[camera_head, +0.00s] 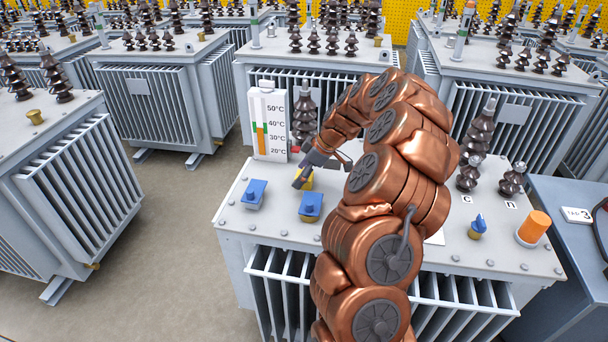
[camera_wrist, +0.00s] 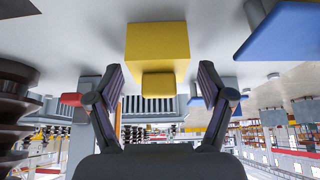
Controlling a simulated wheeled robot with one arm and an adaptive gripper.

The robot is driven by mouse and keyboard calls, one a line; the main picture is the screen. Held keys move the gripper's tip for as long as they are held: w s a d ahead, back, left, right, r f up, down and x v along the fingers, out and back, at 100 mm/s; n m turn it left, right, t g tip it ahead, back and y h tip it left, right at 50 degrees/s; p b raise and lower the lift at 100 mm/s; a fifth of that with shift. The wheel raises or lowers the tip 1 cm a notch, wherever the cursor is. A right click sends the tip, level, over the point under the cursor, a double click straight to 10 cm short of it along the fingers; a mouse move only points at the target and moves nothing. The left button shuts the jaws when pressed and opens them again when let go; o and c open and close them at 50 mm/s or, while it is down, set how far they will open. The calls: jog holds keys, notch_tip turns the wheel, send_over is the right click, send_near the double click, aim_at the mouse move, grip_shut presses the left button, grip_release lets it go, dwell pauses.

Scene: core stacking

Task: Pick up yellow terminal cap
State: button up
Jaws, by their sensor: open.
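The yellow terminal cap (camera_head: 307,181) sits on the top plate of the near transformer, behind two blue caps and partly hidden by my gripper. In the wrist view, the yellow cap (camera_wrist: 157,45) is a square block with a smaller block on it, upper middle. My gripper (camera_head: 301,177) is low over the plate at the cap. In the wrist view my gripper (camera_wrist: 160,80) has its two fingers spread apart, one on each side of the cap's smaller block, with visible gaps. Nothing is held.
Blue caps (camera_head: 254,194) and (camera_head: 311,206) stand close in front. A thermometer sign (camera_head: 268,124) and dark ribbed insulators (camera_head: 304,118) stand just behind. A blue valve (camera_head: 478,226) and an orange cylinder (camera_head: 533,228) are at the right. A blue cap (camera_wrist: 285,32) is near the right finger.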

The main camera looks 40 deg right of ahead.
jog(key=shift+w+a+f, duration=0.15)
jog(key=shift+w+f, duration=0.1)
jog(key=shift+f, duration=0.15)
jog(key=shift+c, duration=0.3)
jog(key=c, duration=1.1)
jog(key=shift+r, duration=0.1)
